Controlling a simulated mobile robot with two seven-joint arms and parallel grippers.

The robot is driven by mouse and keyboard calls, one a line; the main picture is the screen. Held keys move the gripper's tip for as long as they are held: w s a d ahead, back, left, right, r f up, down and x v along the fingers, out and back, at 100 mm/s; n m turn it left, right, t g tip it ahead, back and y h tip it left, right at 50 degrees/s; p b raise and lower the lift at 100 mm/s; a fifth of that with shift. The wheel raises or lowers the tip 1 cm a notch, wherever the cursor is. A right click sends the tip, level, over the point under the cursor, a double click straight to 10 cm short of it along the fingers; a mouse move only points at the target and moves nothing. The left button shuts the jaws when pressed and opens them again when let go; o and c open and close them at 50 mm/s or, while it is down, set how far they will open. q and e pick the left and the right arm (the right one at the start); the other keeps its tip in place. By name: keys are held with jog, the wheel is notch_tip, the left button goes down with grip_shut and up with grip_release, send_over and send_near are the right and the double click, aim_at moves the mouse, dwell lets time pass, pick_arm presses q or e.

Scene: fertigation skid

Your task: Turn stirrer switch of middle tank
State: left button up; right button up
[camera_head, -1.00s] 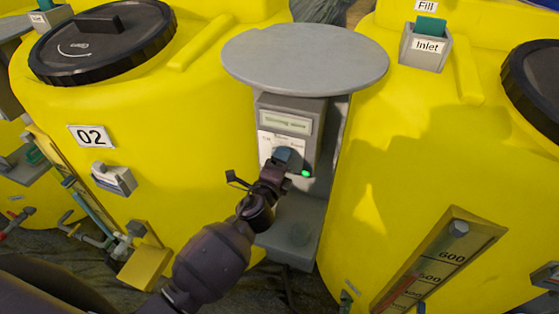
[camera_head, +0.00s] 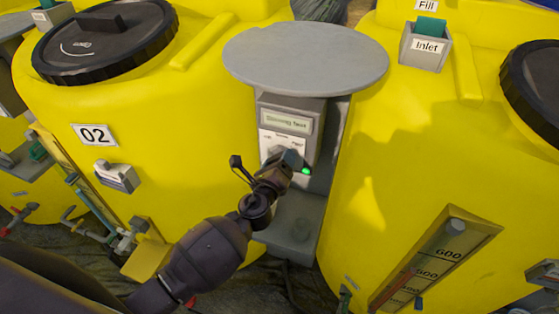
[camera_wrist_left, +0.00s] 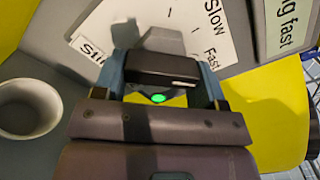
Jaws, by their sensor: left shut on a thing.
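The stirrer control box (camera_head: 307,112) is a grey unit under a round grey cover, between two yellow tanks. Its display (camera_head: 287,121) reads "Stirring fast" in the head view; the wrist view shows the end of that text (camera_wrist_left: 290,25). The grey stirrer switch (camera_wrist_left: 160,40) sits on a white dial plate (camera_wrist_left: 205,30) marked "Slow" and "Fast". My left gripper (camera_head: 282,163) is shut on the switch, its fingers on either side (camera_wrist_left: 163,80), and partly hides it. A green lamp (camera_head: 306,171) glows beside it. My right gripper is not in view.
The tank labelled 02 (camera_head: 205,130) stands left of the box, another yellow tank (camera_head: 400,160) right. The round grey cover (camera_head: 305,58) overhangs the box from above. A grey ledge with a cup-like hollow (camera_wrist_left: 25,108) lies below the dial.

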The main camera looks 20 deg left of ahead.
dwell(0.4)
pick_arm(q)
jog(key=o, duration=0.9)
jog(key=shift+s, duration=0.15)
jog(key=s, duration=0.5)
jog(key=s+b, duration=0.1)
jog(key=s, duration=0.4)
jog(key=shift+s+a, duration=0.2)
jog(key=shift+s, duration=0.1)
